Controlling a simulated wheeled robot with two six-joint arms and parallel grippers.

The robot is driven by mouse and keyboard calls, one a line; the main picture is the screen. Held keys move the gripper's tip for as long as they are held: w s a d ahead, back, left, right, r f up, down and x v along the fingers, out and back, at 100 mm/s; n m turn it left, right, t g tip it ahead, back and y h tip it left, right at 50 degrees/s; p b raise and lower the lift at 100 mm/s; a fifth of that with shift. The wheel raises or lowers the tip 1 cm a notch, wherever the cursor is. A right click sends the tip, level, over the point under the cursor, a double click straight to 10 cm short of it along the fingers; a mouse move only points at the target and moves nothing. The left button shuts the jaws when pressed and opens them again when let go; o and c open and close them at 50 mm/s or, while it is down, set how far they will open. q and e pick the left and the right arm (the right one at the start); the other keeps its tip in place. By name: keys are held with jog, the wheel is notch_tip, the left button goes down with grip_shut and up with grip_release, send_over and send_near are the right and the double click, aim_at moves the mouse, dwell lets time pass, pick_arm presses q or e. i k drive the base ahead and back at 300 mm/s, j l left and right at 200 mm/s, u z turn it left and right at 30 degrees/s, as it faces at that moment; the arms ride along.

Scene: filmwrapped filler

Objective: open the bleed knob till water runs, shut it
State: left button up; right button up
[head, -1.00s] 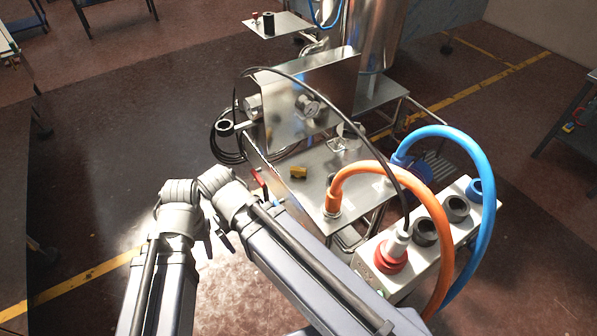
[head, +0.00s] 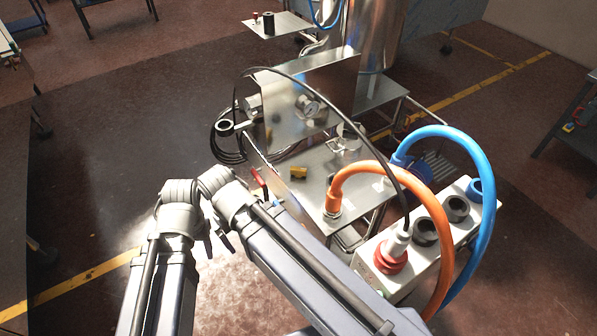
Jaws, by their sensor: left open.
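A steel filling machine (head: 312,82) stands in the upper middle, with a flat panel, a round gauge (head: 308,106) and a steel tray (head: 318,190). A small yellow part (head: 298,173) sits on the tray, and a red handle (head: 259,178) shows at its left edge. I cannot tell which part is the bleed knob. No running water is visible. My arm links fill the lower left and middle. My left gripper (head: 221,244) is open and empty, partly lost among the arm links, left of the machine and apart from it. My right gripper is out of view.
A black cable crosses the machine. The floor at left is clear.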

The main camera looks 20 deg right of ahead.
aim_at(297, 172)
jog(key=z, duration=0.85)
